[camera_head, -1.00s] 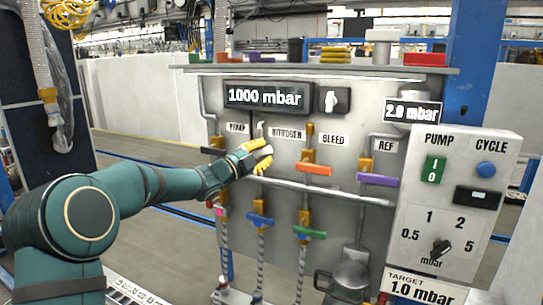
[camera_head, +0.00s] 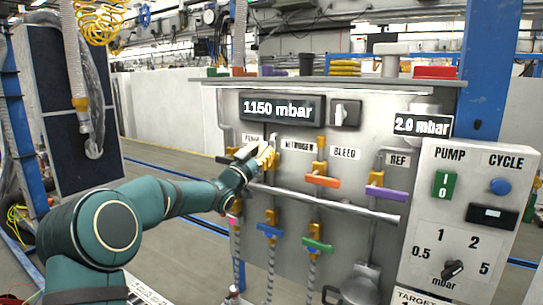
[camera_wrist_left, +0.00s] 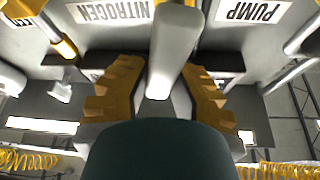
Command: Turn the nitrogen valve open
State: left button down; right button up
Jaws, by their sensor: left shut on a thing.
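The nitrogen valve shows as a pale grey-white handle (camera_wrist_left: 172,50) in the left wrist view, between the two yellow fingers of my left gripper (camera_wrist_left: 160,92). My left gripper also shows in the head view (camera_head: 262,160), at the panel just below and left of the NITROGEN label (camera_head: 299,145). It is shut on the handle. In the head view the fingers hide most of the valve. The panel display (camera_head: 281,108) reads 1150 mbar. My right gripper is not in view.
An orange bleed handle (camera_head: 322,180) and a purple REF handle (camera_head: 387,193) sit to the right. A horizontal rail (camera_head: 335,204) runs below my gripper. Blue (camera_head: 270,230) and green (camera_head: 317,244) handles are lower. A control box (camera_head: 468,215) stands at right.

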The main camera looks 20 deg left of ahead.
pick_arm(q)
jog(key=shift+a+r+n+t+y+b, duration=0.2)
jog(key=shift+n+y, duration=0.25)
jog(key=shift+n, duration=0.35)
jog(key=shift+a+f+n+t+y+b, duration=0.1)
jog(key=shift+a+n+y, duration=0.3)
jog(key=shift+n, duration=0.4)
jog(key=shift+r, duration=0.1)
jog(key=c, duration=0.8)
grip_release()
jog(key=shift+w, duration=0.1)
jog(key=v, duration=1.2)
jog(key=shift+d, duration=0.1)
